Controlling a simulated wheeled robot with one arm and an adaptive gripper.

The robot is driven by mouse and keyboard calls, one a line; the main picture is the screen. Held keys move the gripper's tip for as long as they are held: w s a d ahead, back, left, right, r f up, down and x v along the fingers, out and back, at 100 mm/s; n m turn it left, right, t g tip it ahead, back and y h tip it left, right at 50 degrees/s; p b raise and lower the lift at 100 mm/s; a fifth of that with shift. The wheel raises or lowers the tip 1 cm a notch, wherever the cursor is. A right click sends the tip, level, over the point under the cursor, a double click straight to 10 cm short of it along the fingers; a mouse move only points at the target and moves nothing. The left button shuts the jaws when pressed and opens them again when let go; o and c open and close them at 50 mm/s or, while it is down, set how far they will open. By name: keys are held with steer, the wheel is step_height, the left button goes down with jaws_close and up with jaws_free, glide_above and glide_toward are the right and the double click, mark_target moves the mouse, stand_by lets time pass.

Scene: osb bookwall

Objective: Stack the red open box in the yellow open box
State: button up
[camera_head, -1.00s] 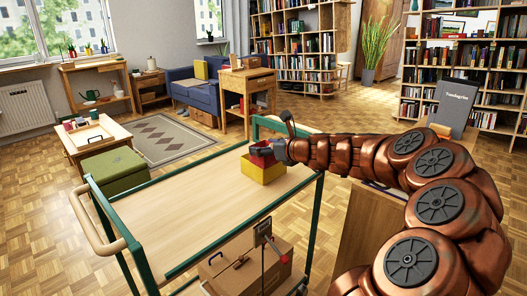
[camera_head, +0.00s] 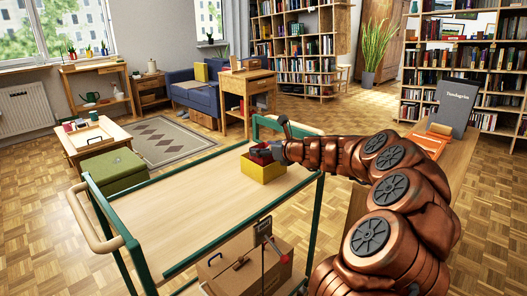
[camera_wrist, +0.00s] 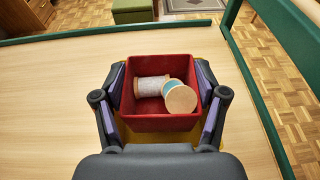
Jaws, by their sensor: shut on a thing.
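The red open box (camera_wrist: 160,122) is between the fingers of my gripper (camera_wrist: 161,90), which is shut on it. Two thread spools, a pale one (camera_wrist: 151,88) and one with a blue-green winding (camera_wrist: 179,98), lie in the red box. The yellow open box (camera_head: 264,172) stands on the cart's wooden top. In the head view the red box (camera_head: 261,155) shows at the yellow box's opening, partly hidden by my gripper (camera_head: 266,150). In the wrist view only slivers of yellow show around the red box. I cannot tell whether the red box rests on the yellow box's bottom.
The cart top (camera_head: 200,205) is bare to the left of the boxes. Green rails (camera_head: 190,165) edge it. A cardboard box (camera_head: 245,265) sits on the lower level. A wooden cabinet with orange things (camera_head: 425,143) and a dark book (camera_head: 458,105) stands at right.

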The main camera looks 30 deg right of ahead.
steer(key=shift+f, duration=0.5)
steer(key=o, duration=1.1)
steer(key=shift+o, duration=0.2)
steer(key=shift+r, duration=0.65)
steer(key=p+v, duration=0.2)
steer(key=v, duration=1)
